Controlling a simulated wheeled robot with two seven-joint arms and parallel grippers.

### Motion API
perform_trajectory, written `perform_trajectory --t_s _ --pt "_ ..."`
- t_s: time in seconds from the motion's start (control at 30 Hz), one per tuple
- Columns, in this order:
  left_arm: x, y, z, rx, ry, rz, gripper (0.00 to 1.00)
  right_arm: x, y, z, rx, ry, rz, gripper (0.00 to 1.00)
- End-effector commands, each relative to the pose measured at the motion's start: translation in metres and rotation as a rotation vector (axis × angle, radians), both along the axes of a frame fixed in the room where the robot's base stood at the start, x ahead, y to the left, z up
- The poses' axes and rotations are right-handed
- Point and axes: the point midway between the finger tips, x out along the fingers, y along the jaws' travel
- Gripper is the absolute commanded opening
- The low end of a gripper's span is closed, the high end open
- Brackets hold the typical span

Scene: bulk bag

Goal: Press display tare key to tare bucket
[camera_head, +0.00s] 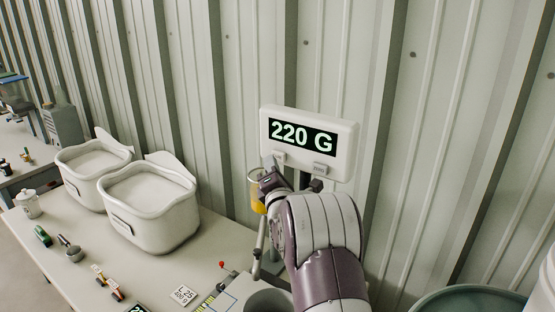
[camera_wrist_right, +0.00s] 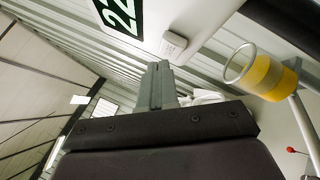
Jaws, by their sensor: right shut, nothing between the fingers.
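A white scale display (camera_head: 345,135) reads 220 G in green digits and stands in front of the corrugated wall. It has two small keys under the screen: a left key (camera_head: 279,157), partly hidden by my gripper, and a right key (camera_head: 322,169). My right gripper (camera_head: 267,171) is shut and empty, just below the left key. In the right wrist view, the shut fingers (camera_wrist_right: 160,72) point up at a pale key (camera_wrist_right: 174,43) on the display's face. I cannot tell whether they touch it. A grey round rim (camera_head: 270,298), possibly the bucket, is half hidden by my right arm.
Two white bins (camera_head: 152,229) stand on the pale table (camera_head: 62,262) at left, with small tools and a metal cup (camera_head: 28,204). A yellow-banded cup (camera_wrist_right: 270,77) on a pole is close to the right gripper. A teal-rimmed drum (camera_head: 470,298) is at bottom right.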

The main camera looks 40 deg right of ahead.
Motion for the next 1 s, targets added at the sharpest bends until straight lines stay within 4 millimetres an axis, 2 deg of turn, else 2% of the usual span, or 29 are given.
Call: perform_trajectory --t_s 0.37,0.8,1.0 --pt "0.000 0.000 -0.003 0.000 0.000 0.000 0.43 -0.001 0.005 0.000 0.001 0.000 0.000 0.00" --pt "0.000 0.000 -0.018 0.000 0.000 0.000 0.43 -0.012 0.044 -0.001 0.000 -0.001 0.002 0.00" --pt "0.000 0.000 -0.020 0.000 0.000 0.000 0.43 -0.015 0.052 0.000 0.001 0.000 0.001 0.00"
